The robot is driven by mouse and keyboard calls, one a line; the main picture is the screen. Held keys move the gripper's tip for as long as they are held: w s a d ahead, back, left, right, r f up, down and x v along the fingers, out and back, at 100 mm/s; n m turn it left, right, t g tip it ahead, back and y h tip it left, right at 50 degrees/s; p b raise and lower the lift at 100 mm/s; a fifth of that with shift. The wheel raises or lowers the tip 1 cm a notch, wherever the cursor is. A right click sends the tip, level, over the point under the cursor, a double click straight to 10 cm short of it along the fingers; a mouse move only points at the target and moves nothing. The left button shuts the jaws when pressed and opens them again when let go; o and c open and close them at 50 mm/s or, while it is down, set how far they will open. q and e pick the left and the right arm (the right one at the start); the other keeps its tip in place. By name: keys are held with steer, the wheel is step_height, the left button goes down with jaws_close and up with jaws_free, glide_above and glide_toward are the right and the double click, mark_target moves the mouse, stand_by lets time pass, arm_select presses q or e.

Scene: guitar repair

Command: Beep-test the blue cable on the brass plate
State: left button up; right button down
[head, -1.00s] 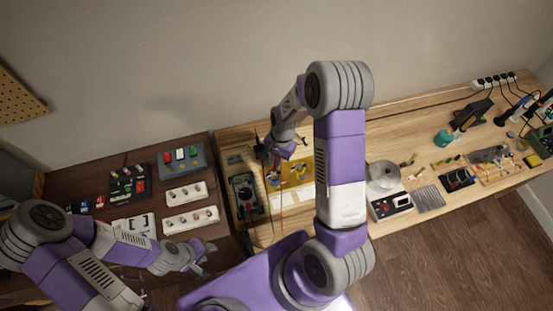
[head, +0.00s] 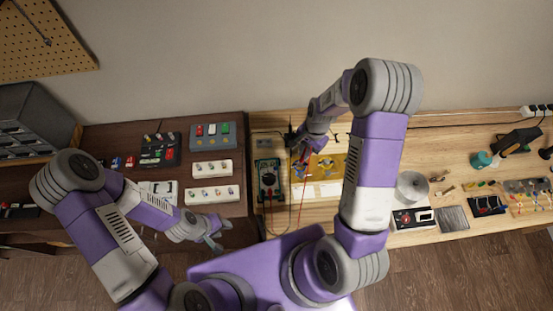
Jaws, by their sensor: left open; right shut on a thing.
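The brass plate (head: 327,168) is a yellow panel lying on the light wooden bench, with small parts and bluish patches at its left end. I cannot pick out the blue cable for sure at this size. A green-edged multimeter (head: 269,182) lies left of the plate. My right gripper (head: 295,146) is over the plate's upper left corner, shut on a thin dark thing that looks like a test probe. A thin red lead (head: 302,192) hangs near it. The exact contact point is hidden. My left gripper (head: 216,240) is open and empty, in front of the dark bench's edge.
On the dark bench stand white trays (head: 212,194) of small parts and a grey button box (head: 212,135). Right of my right arm are a round grey tin (head: 411,188), a dark control box (head: 413,218) and a teal pot (head: 481,159). My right arm hides part of the bench.

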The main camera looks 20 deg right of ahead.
steer(key=shift+r, duration=0.15)
stand_by(0.7)
step_height(320, 180, up, 6)
steer(key=p, duration=0.5)
